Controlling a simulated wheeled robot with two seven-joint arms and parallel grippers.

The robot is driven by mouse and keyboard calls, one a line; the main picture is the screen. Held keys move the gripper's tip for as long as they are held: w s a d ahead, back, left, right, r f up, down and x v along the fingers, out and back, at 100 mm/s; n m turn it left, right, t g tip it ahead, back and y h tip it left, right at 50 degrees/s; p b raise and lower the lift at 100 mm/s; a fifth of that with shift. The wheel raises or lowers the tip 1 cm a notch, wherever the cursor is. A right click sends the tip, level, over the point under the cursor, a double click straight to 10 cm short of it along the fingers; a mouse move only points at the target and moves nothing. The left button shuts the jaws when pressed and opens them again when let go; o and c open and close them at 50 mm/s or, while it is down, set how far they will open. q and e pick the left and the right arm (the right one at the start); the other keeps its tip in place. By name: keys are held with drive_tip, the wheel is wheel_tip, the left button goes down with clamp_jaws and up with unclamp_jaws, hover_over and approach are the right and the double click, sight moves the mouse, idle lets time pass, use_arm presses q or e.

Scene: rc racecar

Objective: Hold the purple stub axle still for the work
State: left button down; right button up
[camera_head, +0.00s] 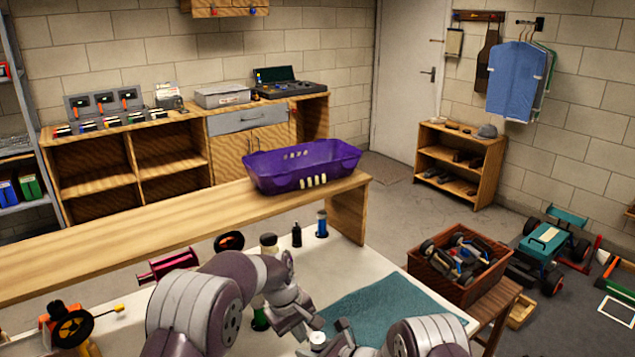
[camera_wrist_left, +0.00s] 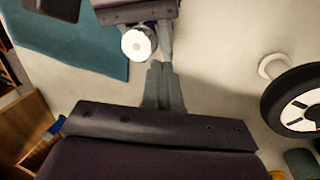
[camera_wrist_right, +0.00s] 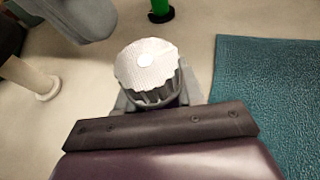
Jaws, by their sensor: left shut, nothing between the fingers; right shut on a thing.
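My right gripper (camera_wrist_right: 160,98) is shut on a round grey ribbed piece with a white top (camera_wrist_right: 147,65), above the pale bench. This white-topped piece also shows in the head view (camera_head: 317,339) and in the left wrist view (camera_wrist_left: 136,43). My left gripper (camera_wrist_left: 163,85) is shut and empty, its fingertips just beside the right gripper and that piece. In the head view my left arm hides part of the bench, and both grippers are close together near its front.
A teal mat (camera_head: 385,308) lies on the bench. A black wheel (camera_wrist_left: 300,105) and a pale post (camera_wrist_left: 272,66) are close to my left gripper. A purple bin (camera_head: 300,168) stands on the wooden shelf behind. A red crate (camera_head: 480,291) of parts stands to the right.

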use_arm(q)
drive_tip(key=v, duration=0.3)
drive_tip(key=d+v, duration=0.1)
drive_tip(key=shift+w+a+r, duration=0.1)
drive_tip(key=shift+w+r, duration=0.15)
drive_tip(key=shift+r, duration=0.1)
wheel_tip(320, 180, down, 6)
drive_tip(key=s+d, duration=0.2)
idle(0.3)
drive_tip(key=shift+w+d, duration=0.1)
drive_tip(key=shift+d, duration=0.05)
idle(0.6)
